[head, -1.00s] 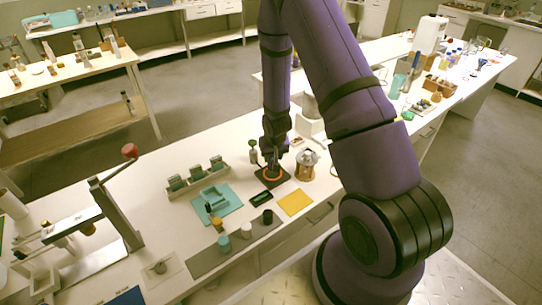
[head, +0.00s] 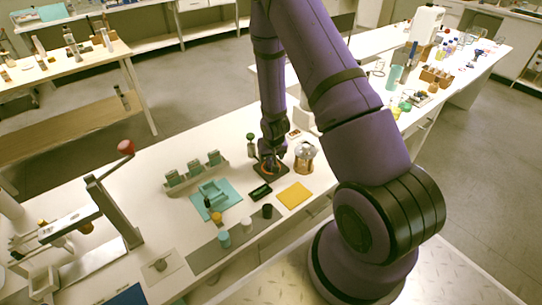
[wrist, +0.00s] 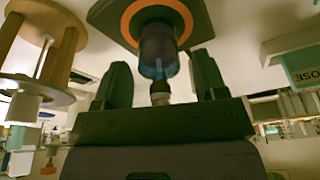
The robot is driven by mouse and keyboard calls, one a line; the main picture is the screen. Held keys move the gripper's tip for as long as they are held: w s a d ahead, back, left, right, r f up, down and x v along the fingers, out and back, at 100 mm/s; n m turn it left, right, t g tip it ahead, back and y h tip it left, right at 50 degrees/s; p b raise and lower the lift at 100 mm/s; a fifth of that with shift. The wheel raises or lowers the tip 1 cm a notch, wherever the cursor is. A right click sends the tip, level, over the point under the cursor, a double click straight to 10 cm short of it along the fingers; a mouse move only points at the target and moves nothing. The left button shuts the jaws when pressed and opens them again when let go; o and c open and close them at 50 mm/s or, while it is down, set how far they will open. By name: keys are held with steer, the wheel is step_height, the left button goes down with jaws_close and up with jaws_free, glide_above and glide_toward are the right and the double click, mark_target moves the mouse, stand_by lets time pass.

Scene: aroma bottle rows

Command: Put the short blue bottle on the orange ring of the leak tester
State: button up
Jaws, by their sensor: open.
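The short blue bottle (wrist: 158,48) stands on the orange ring (wrist: 187,18) of the dark leak tester (wrist: 108,18) in the wrist view, which shows the scene upside down. The gripper is open, with one dark finger on each side of the bottle's neck and visible gaps between. In the head view my gripper (head: 270,158) is low over the leak tester (head: 257,169). There the arm hides most of the bottle, and only part of the orange ring shows.
A copper-and-glass vessel (head: 305,158) stands close right of the tester. A yellow pad (head: 294,195), a teal tray (head: 228,203) and a rack of bottles (head: 195,173) are nearby.

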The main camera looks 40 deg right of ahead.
steer(key=shift+r, duration=0.1)
steer(key=s+a+r+n, duration=0.1)
steer(key=s+a+r, duration=0.15)
steer(key=r, duration=0.85)
steer(key=s+a+r+t, duration=0.1)
steer(key=s+a+r, duration=0.15)
steer(key=r, duration=0.95)
steer(key=s+a+r+n, duration=0.1)
steer(key=s+a+r, duration=0.15)
steer(key=r, duration=0.85)
steer(key=s+a+r+n, duration=0.1)
steer(key=s+a+r, duration=0.1)
steer(key=s+r, duration=0.5)
steer(key=s+a+r+n+t+y, duration=0.1)
steer(key=s+a+r, duration=0.2)
steer(key=s+r, duration=0.4)
steer(key=s, duration=0.5)
steer(key=shift+a+r, duration=0.25)
steer(key=shift+a, duration=0.1)
